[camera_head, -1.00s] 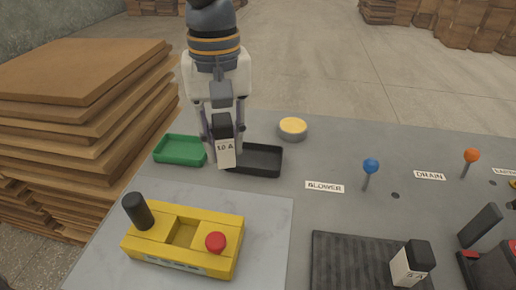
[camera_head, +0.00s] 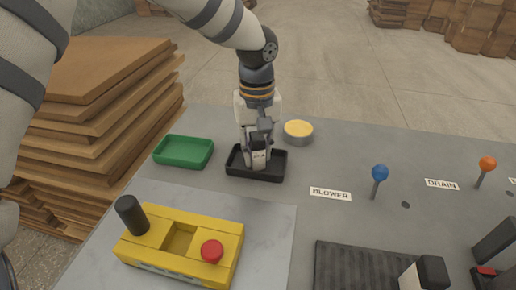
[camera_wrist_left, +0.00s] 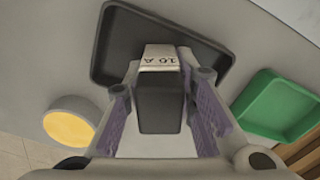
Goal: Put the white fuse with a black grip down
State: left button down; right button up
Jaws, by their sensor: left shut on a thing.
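The white fuse with a black grip (camera_head: 258,160) is upright in my left gripper (camera_head: 257,142), at the black tray (camera_head: 280,177). The left wrist view shows its black grip (camera_wrist_left: 162,103) between the two finger pads and its white end, marked 10 A, over the tray (camera_wrist_left: 112,45). I cannot tell whether its lower end touches the tray floor. My right gripper is not in view. A second white fuse with a black grip (camera_head: 432,270) stands at the lower right, partly cut off.
A green tray (camera_head: 183,152) is left of the black tray, and a round tin with a yellow top (camera_head: 298,131) is behind right. A yellow box (camera_head: 180,250) with a black handle and red button is in front. A blue-knobbed lever (camera_head: 379,175) stands right.

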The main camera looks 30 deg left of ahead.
pick_arm(q)
jog(key=c, duration=1.3)
grip_release()
jog(key=shift+f, duration=0.1)
jog(key=shift+c, duration=0.2)
notch_tip(320, 180, up, 12)
jog(key=shift+r+p, duration=0.2)
jog(key=shift+p, duration=0.1)
